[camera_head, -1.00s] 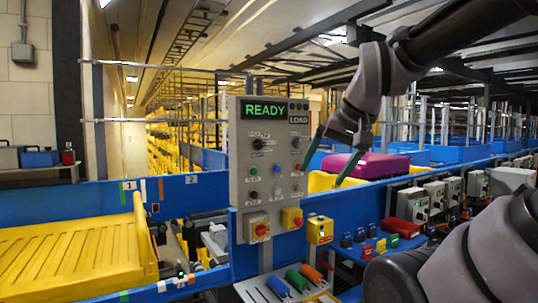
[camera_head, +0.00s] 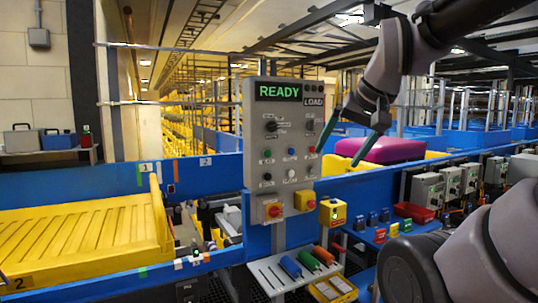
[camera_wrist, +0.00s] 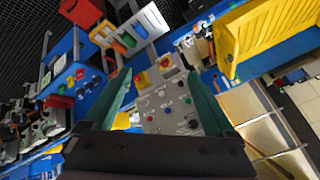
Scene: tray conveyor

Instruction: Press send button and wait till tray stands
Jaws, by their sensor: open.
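A grey control panel (camera_head: 255,145) stands upright on the blue conveyor side wall. Its screen (camera_head: 277,92) reads "READY" in green, with a "LOAD" label beside it. Below are several small knobs and buttons, including a green one, a blue one (camera_head: 291,152) and a white one; their labels are too small to read. Red buttons on yellow and grey boxes (camera_head: 273,211) sit lower. A yellow slatted tray (camera_head: 85,240) lies at the left on the conveyor. My gripper (camera_head: 338,159) is open and empty at the panel's right; the panel face (camera_wrist: 160,107) shows between its fingers in the wrist view.
A rack (camera_head: 268,276) with blue, green and orange handled tools is below the panel. A magenta load (camera_head: 394,150) sits in a yellow tray behind the gripper. Grey boxes (camera_head: 427,190) and a red bin (camera_head: 413,212) line the right side.

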